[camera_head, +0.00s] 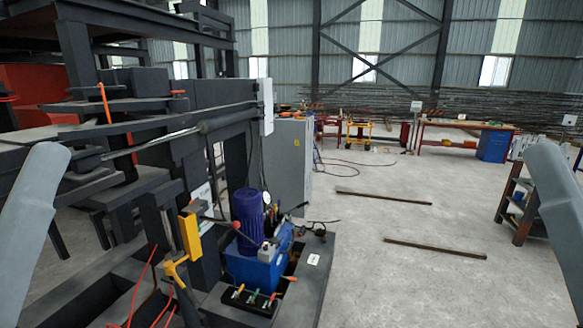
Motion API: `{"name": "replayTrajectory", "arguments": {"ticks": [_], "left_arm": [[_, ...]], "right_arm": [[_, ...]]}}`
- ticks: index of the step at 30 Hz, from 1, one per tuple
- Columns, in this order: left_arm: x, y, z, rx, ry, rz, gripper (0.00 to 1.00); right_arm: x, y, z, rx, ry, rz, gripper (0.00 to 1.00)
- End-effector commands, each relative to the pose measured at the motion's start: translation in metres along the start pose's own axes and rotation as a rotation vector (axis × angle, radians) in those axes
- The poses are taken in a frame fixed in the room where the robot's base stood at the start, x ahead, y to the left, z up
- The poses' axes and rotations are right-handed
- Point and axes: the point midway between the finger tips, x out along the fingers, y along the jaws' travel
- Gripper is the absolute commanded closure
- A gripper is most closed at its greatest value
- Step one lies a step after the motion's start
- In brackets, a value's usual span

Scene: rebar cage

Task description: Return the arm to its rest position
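A grey link of my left arm (34,225) stands at the left edge, tilted with its rounded end up. A matching grey link of my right arm (556,205) stands at the right edge, also with its rounded end up. Both run out of the picture. Neither gripper shows in the head view, so I cannot see their fingers or whether they hold anything. No rebar cage is clearly in view.
A dark steel machine frame (190,97) fills the left, with a blue hydraulic unit (255,268) at its base. A grey cabinet (290,160) stands behind. Two bars (435,249) lie on the open concrete floor (400,285). A shelf rack (516,210) stands at right.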

Motion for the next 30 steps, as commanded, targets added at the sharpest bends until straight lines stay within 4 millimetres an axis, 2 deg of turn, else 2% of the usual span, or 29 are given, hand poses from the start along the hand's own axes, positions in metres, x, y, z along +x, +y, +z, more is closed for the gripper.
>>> {"name": "replayTrajectory", "arguments": {"ticks": [1,3,9,13,17,23,26,30], "left_arm": [[0.040,0.000,-0.037,0.000,0.000,0.000,0.29],[0.066,-0.001,-0.061,0.000,-0.001,0.000,0.29],[0.137,-0.001,-0.125,-0.001,-0.001,-0.001,0.29],[0.165,-0.001,-0.150,-0.001,-0.002,-0.001,0.29],[0.174,-0.001,-0.159,-0.001,-0.002,-0.001,0.29],[0.167,-0.001,-0.153,-0.001,-0.002,-0.001,0.29],[0.153,-0.001,-0.140,-0.001,-0.002,-0.001,0.29],[0.113,-0.001,-0.103,-0.001,-0.002,-0.001,0.29]], "right_arm": [[0.040,0.000,-0.037,0.000,0.000,0.000,0.50],[0.066,0.000,-0.061,0.000,0.000,0.000,0.50],[0.136,0.001,-0.126,0.000,0.000,0.000,0.50],[0.164,0.001,-0.151,0.000,0.000,0.000,0.50],[0.173,0.001,-0.160,0.000,0.000,0.000,0.50],[0.167,0.001,-0.154,0.000,-0.001,0.000,0.50],[0.152,0.001,-0.140,0.000,-0.001,0.000,0.50],[0.112,0.000,-0.103,0.000,-0.001,0.000,0.50]]}}
